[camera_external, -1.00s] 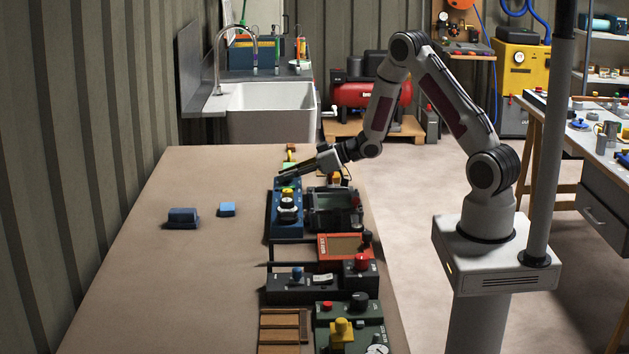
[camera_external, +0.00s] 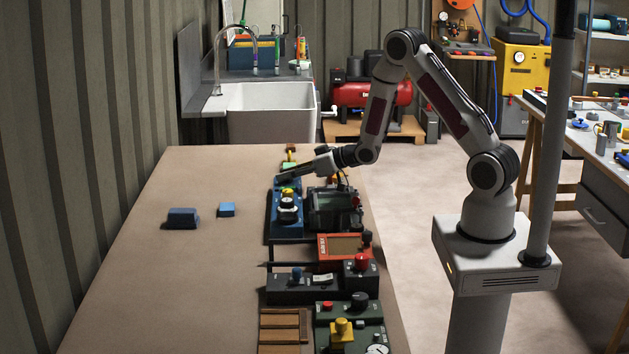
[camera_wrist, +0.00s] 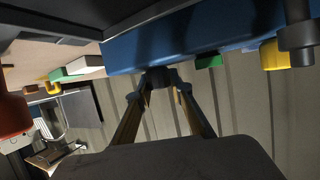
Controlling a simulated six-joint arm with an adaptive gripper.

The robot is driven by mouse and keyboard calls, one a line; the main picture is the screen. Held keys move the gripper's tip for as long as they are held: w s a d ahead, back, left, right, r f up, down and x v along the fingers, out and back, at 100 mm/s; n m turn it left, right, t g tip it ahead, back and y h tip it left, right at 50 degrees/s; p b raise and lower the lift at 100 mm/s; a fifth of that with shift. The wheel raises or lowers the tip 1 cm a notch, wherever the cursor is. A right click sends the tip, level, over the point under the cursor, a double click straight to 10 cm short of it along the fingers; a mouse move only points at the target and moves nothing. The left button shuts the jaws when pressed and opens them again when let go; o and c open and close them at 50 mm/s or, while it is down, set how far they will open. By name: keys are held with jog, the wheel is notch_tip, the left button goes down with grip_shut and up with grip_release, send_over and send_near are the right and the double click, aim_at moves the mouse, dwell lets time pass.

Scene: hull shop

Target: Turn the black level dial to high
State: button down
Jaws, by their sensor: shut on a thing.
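My gripper (camera_external: 284,178) reaches over the far end of the blue control panel (camera_external: 273,222) in the external view. In the wrist view the blue panel (camera_wrist: 190,40) crosses the top. My two fingertips (camera_wrist: 160,88) meet there at a small dark knob (camera_wrist: 160,77) at the panel's edge, which looks like the black level dial. My gripper is shut on it. The external view hides this dial behind my gripper, and I cannot read its setting or markings.
A yellow knob (camera_external: 287,192) and a black-and-white round control (camera_external: 287,203) sit nearer on the same panel. A dark box (camera_external: 333,218) stands close to its right.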

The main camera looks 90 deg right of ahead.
jog(key=shift+w+r, duration=0.1)
jog(key=shift+r, duration=0.05)
dwell(0.3)
jog(key=c, duration=1.8)
grip_release()
jog(key=shift+s, duration=0.2)
jog(key=shift+v, duration=0.9)
jog(key=shift+s+a+r, duration=0.2)
jog(key=shift+s+r, duration=0.15)
jog(key=shift+r, duration=3.35)
